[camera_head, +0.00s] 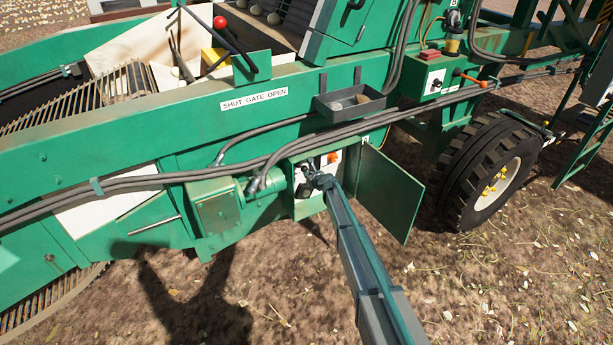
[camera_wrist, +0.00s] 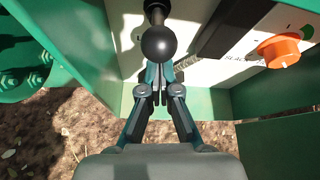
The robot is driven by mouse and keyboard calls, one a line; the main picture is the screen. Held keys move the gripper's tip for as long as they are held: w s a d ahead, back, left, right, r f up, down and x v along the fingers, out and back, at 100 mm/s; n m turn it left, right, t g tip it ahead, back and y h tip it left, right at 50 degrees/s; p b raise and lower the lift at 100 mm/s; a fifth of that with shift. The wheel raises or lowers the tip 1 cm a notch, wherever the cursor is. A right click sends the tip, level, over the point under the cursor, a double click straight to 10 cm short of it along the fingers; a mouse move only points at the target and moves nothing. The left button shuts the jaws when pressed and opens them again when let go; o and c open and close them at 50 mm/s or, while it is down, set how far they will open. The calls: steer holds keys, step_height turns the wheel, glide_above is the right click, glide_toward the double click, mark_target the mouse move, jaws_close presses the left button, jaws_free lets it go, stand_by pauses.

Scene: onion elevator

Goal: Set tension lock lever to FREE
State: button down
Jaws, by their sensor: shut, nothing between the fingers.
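A lever with a black ball knob (camera_wrist: 165,44) stands out from a white panel in the wrist view. I take it for the tension lock lever, but no FREE mark is readable. My gripper (camera_wrist: 160,72) is shut and empty, its fingertips at the near side of the ball. Whether they touch it I cannot tell. In the head view my gripper (camera_head: 315,176) reaches into a small open green box on the machine's side. An orange knob (camera_head: 333,157) is on the panel there; it also shows at the right of the wrist view (camera_wrist: 280,50), beside partly hidden lettering.
An open green door (camera_head: 390,193) hangs right of the box. Hoses (camera_head: 200,175) run along the green frame above. A grey tray (camera_head: 350,105), a red ball knob (camera_head: 219,22) and an orange-handled lever (camera_head: 472,79) sit higher up. A large tyre (camera_head: 480,165) stands at right.

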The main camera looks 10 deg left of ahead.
steer(key=shift+w+a+r+p, duration=0.15)
steer(key=shift+r+p, duration=0.1)
steer(key=shift+r, duration=0.25)
steer(key=shift+w+d+r+p, duration=0.15)
steer(key=shift+r+p, duration=0.1)
steer(key=shift+r, duration=0.25)
steer(key=shift+w+a+r+p, duration=0.15)
steer(key=shift+r+p, duration=0.1)
steer(key=shift+r, duration=0.25)
step_height(320, 180, down, 4)
steer(key=s+d+b, duration=0.2)
steer(key=s+b, duration=0.1)
steer(key=s+d+r+b, duration=0.2)
steer(key=s+d+r, duration=0.1)
steer(key=r, duration=0.4)
steer(key=shift+s+r, duration=0.25)
steer(key=shift+s, duration=0.3)
steer(key=shift+d, duration=0.1)
